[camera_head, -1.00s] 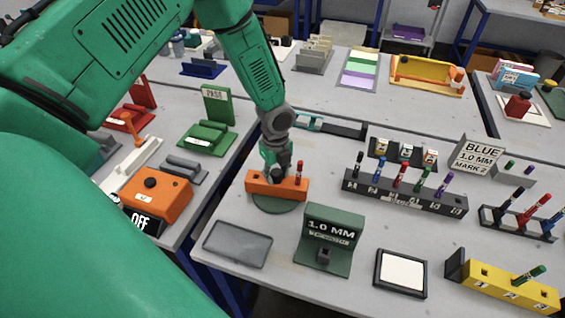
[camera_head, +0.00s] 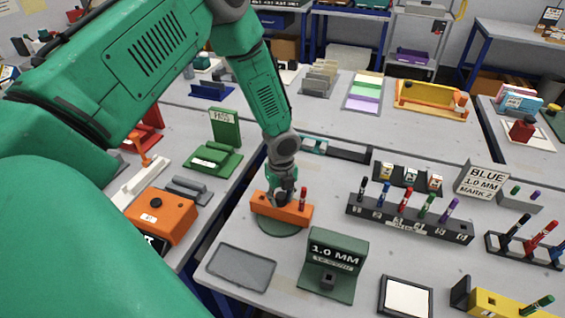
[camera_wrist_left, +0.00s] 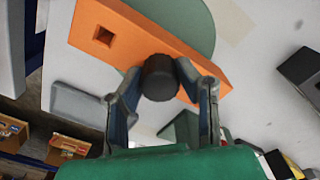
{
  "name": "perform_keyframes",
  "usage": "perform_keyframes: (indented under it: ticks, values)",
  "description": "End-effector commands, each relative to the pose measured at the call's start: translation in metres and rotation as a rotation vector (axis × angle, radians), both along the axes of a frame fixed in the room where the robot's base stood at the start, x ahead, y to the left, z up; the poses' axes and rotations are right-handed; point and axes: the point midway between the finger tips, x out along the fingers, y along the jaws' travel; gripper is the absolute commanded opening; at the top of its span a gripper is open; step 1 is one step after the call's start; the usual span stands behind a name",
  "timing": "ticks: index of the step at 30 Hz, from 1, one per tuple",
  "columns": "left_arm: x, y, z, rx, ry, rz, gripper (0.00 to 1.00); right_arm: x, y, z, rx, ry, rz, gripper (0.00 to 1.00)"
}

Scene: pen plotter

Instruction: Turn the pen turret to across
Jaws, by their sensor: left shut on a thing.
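The pen turret is an orange bar (camera_head: 268,207) on a round dark green base (camera_head: 279,228), on the near table in the head view. The bar lies mostly left to right there, its right end slightly nearer me. A red pen (camera_head: 303,199) stands upright near its right end. In the wrist view the orange bar (camera_wrist_left: 125,40) runs diagonally, with an empty square socket near its left part. My left gripper (camera_wrist_left: 160,85) is shut on the black knob (camera_wrist_left: 160,75) atop the bar; the head view shows this gripper (camera_head: 283,192) above the turret. My right gripper is not visible.
A dark rack (camera_head: 408,221) of several colored pens stands right of the turret. A green stand (camera_head: 336,265) marked 1.0 MM and a grey tray (camera_head: 240,268) lie in front. A sign (camera_head: 482,181) reads BLUE 1.0 MM MARK 2.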

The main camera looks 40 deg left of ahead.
Motion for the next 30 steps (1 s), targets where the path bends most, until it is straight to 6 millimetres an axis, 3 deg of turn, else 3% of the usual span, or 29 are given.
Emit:
perform_keyframes:
  ticks: [1, 2, 14, 30]
  values:
    - [0.006, 0.002, 0.003, 0.003, -0.015, 0.001, 0.39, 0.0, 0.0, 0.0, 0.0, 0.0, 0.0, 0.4]
    - [0.006, 0.002, 0.003, 0.002, -0.014, 0.001, 0.49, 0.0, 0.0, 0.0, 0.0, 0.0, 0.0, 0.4]
    - [0.003, 0.001, 0.007, 0.001, -0.007, 0.001, 0.49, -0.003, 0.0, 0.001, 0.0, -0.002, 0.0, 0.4]
    - [0.005, 0.002, 0.105, -0.001, -0.009, 0.002, 0.49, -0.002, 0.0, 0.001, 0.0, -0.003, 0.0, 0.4]
